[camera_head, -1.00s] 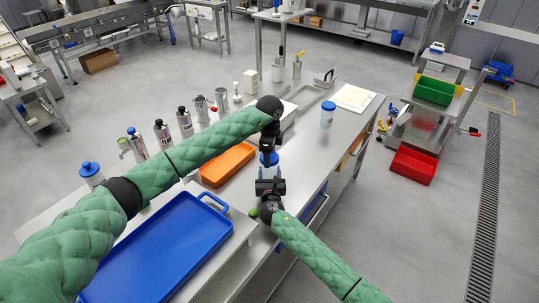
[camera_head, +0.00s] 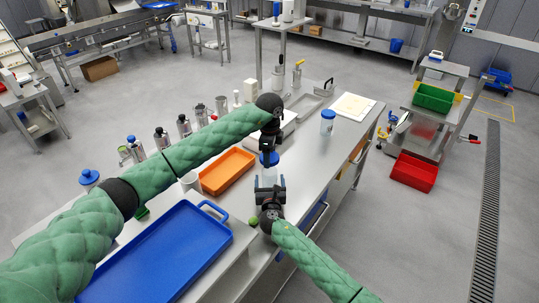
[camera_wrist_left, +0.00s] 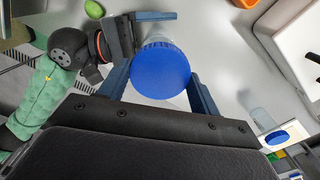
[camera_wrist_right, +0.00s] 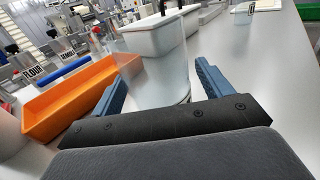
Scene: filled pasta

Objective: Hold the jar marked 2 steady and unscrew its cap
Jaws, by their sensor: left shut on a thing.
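A clear jar (camera_head: 269,177) with a blue cap (camera_head: 267,159) is upright at the worktop's near side; no number on it is readable. My left gripper (camera_head: 268,150) is above it, shut on the cap, which shows between its fingers in the left wrist view (camera_wrist_left: 160,68). My right gripper (camera_head: 270,184) comes from the near side, lower down. In the right wrist view its fingers (camera_wrist_right: 158,80) are apart, one on each side of the clear jar body (camera_wrist_right: 152,72). Contact of those fingers with the jar is not clear.
A blue tray (camera_head: 222,242) and an orange tray (camera_head: 202,183) lie left of the jar. Another blue-capped jar (camera_head: 327,122) stands farther back, and one (camera_head: 89,178) far left. A small green object (camera_head: 253,221) lies near the right wrist. Steel canisters (camera_head: 184,126) line the far side.

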